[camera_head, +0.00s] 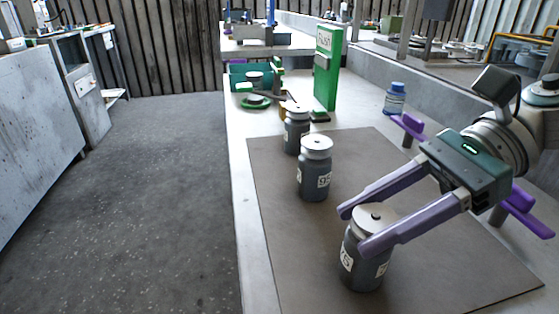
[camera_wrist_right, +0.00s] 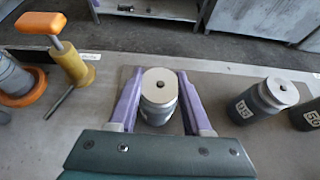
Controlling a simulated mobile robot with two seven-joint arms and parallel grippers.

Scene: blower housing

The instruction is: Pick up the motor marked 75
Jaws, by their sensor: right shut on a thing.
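The nearest motor (camera_head: 362,275) is a grey cylinder with a pale round cap and a white label; a 5 shows, with what looks like a 7 before it. It stands upright on the brown mat (camera_head: 430,265). My right gripper (camera_head: 357,229) is shut on it, its purple fingers on either side just below the cap. In the right wrist view, the motor (camera_wrist_right: 159,112) sits between the fingers (camera_wrist_right: 156,78). Two similar motors stand farther back: a middle one (camera_head: 314,178) whose label seems to read 95 or 05, and a smaller-looking one (camera_head: 296,135). My left gripper is not in view.
A green stand (camera_head: 327,70) and a green fixture (camera_head: 254,100) are at the back of the bench. A blue bottle (camera_head: 395,100) stands near the bench's raised back edge. In the right wrist view, an orange-handled yellow tool (camera_wrist_right: 72,66) is at the left. The mat's front right is clear.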

